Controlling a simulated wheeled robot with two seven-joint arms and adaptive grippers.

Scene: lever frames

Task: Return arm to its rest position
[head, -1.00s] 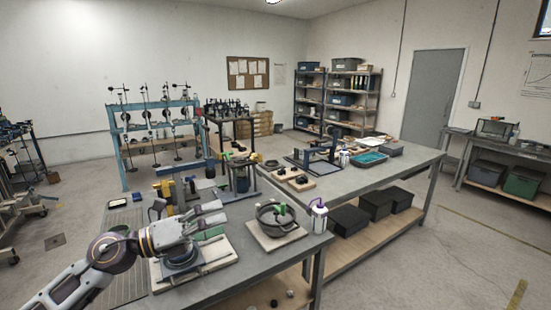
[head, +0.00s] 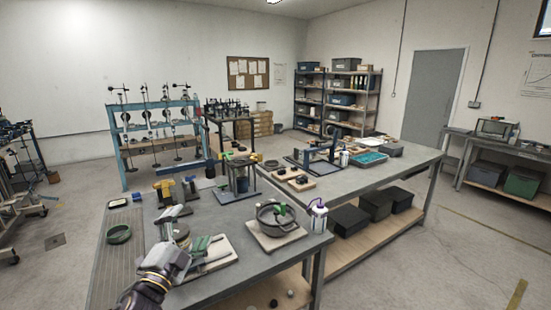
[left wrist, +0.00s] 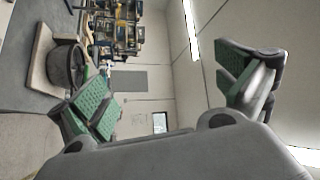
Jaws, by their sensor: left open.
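My left arm comes in at the bottom left of the head view. My left gripper (head: 191,229) is above the near end of the grey workbench (head: 232,291), over a pale board (head: 222,262). Its fingers are spread with nothing between them. In the left wrist view the gripper (left wrist: 168,86) shows two green-padded fingers wide apart, with wall and ceiling behind. Part of the pale board and what stands on it is hidden by the gripper. My right gripper does not show.
A dark round pot (head: 268,224) stands on a board right of the gripper, with a white bottle (head: 318,219) beside it. Yellow-and-grey fixtures (head: 168,190) stand behind.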

